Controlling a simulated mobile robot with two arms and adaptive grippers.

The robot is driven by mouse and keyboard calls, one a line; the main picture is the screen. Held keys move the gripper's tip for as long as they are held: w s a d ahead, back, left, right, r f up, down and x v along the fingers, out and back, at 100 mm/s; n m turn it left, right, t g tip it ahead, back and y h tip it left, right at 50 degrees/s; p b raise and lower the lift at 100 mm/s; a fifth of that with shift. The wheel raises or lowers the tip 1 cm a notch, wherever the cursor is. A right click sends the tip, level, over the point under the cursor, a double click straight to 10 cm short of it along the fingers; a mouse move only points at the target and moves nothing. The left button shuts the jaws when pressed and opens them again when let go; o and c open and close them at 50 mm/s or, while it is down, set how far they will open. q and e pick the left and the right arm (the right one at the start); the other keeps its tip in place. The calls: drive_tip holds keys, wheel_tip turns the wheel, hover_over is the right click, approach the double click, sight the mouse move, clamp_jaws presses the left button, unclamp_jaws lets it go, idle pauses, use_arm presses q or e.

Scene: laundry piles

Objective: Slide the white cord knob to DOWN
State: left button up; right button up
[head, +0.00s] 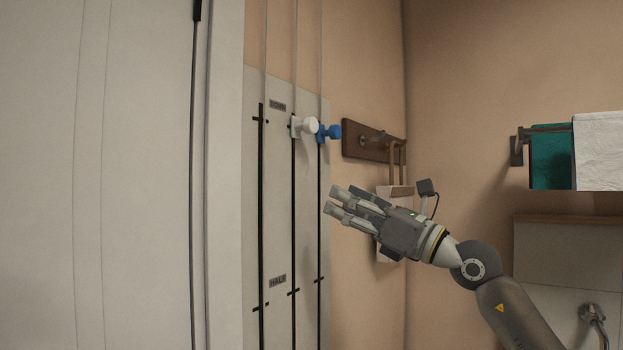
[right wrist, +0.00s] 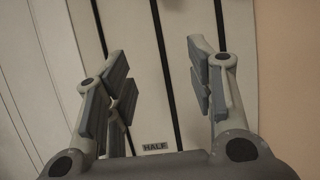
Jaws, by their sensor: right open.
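The white cord knob (head: 309,125) sits on the middle slot of a pale wall panel (head: 276,200), near its top. A small label (head: 277,105), which seems to read DOWN, is just above and left of it. A HALF label (head: 278,281) is lower on the panel and also shows in the right wrist view (right wrist: 155,147). My right gripper (head: 333,199) is open and empty, below and right of the knob, apart from it. In the right wrist view its spread fingers (right wrist: 160,78) face the panel's dark slots, with no knob visible there. My left gripper is not in view.
A blue knob (head: 328,132) sits close to the right of the white one on the right slot. A wooden hook board (head: 358,140) with a hanging item is further right. Teal (head: 550,160) and white towels (head: 597,150) hang on a rail. A pale door (head: 95,180) is at left.

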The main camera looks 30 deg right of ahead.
drive_tip(key=p+x, duration=0.4)
drive_tip(key=x, duration=0.3)
drive_tip(key=shift+w+a+r+p, duration=0.2)
drive_tip(key=shift+w+r+p, duration=0.05)
drive_tip(key=shift+r+p, duration=0.15)
drive_tip(key=shift+w+a, duration=0.2)
drive_tip(key=shift+w, duration=0.35)
drive_tip(key=shift+c, duration=0.2)
clamp_jaws()
drive_tip(key=c, duration=1.1)
unclamp_jaws()
drive_tip(key=o, duration=1.1)
drive_tip(key=shift+o, duration=0.2)
